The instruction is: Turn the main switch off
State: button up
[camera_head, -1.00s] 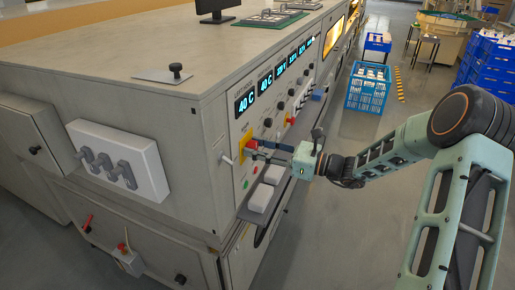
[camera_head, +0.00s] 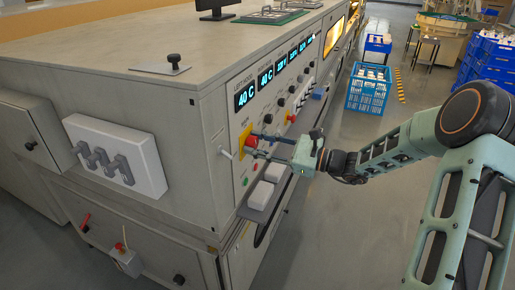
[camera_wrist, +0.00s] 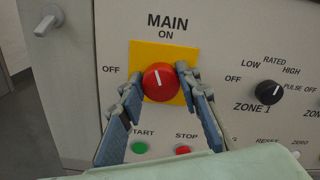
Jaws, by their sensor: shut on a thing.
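The main switch is a round red knob (camera_wrist: 159,82) on a yellow plate (camera_wrist: 146,52), under the label MAIN, with ON above and OFF at left. The white line on the knob points up toward ON, tilted slightly left. In the head view the red knob (camera_head: 251,141) is on the near end of the machine's front panel. My gripper (camera_wrist: 159,82) has one finger at the knob's left side and the other at its right, shut on it. The fingers hide parts of the yellow plate's lower corners.
A green START button (camera_wrist: 139,148) and a red STOP button (camera_wrist: 182,150) sit below the knob. A black ZONE 1 knob (camera_wrist: 268,92) is at right. A pale lever (camera_wrist: 47,20) sticks out at upper left. Lit displays (camera_head: 247,95) show above. The aisle floor is open.

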jog(key=n+b, duration=0.1)
jog(key=n, duration=0.1)
jog(key=n+b, duration=0.1)
jog(key=b, duration=0.1)
jog(key=shift+f+n, duration=0.3)
jog(key=shift+n, duration=0.1)
jog(key=n+b, duration=0.3)
jog(key=shift+s+f+n+b, duration=0.1)
jog(key=shift+n+b, duration=0.2)
jog(key=n+b, duration=0.4)
jog(key=b, duration=0.1)
jog(key=shift+n+b, duration=1.05)
jog(key=shift+n, duration=0.05)
jog(key=shift+r, duration=0.25)
jog(key=o, duration=1.1)
jog(key=v, duration=1.2)
